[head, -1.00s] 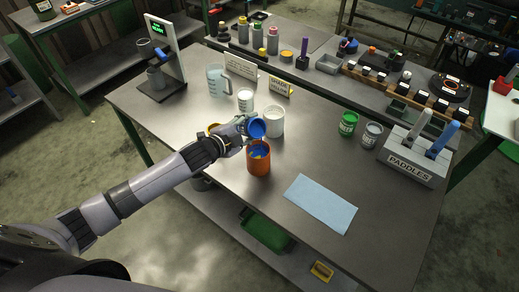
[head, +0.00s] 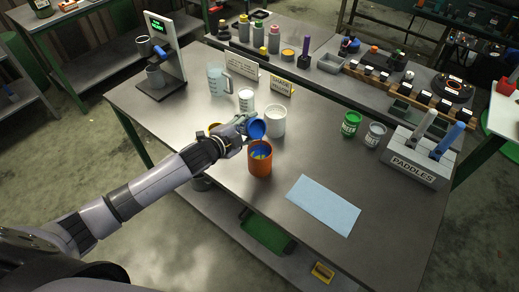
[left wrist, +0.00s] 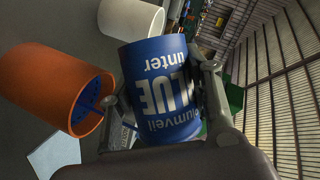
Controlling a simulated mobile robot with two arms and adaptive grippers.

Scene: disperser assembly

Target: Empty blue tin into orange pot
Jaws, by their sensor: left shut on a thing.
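My left gripper (head: 245,125) is shut around the blue tin (head: 257,128) and holds it tipped over above the orange pot (head: 260,163). The pot stands upright on the bench, and blue with a patch of yellow shows inside it. In the left wrist view the tin (left wrist: 158,88) lies tilted between my fingers, its lettering facing the camera. The orange pot (left wrist: 45,88) is beside it there, and blue shows at the pot's mouth, reaching toward the tin. The inside of the tin is hidden in the wrist view. My right gripper is out of view.
A white pot (head: 275,121) stands close behind the tin. A white beaker (head: 246,100) and a clear jug (head: 218,80) are farther back. A light blue sheet (head: 323,205) lies to the right. Green (head: 350,124) and grey (head: 374,135) tins stand near the paddle holder (head: 411,165).

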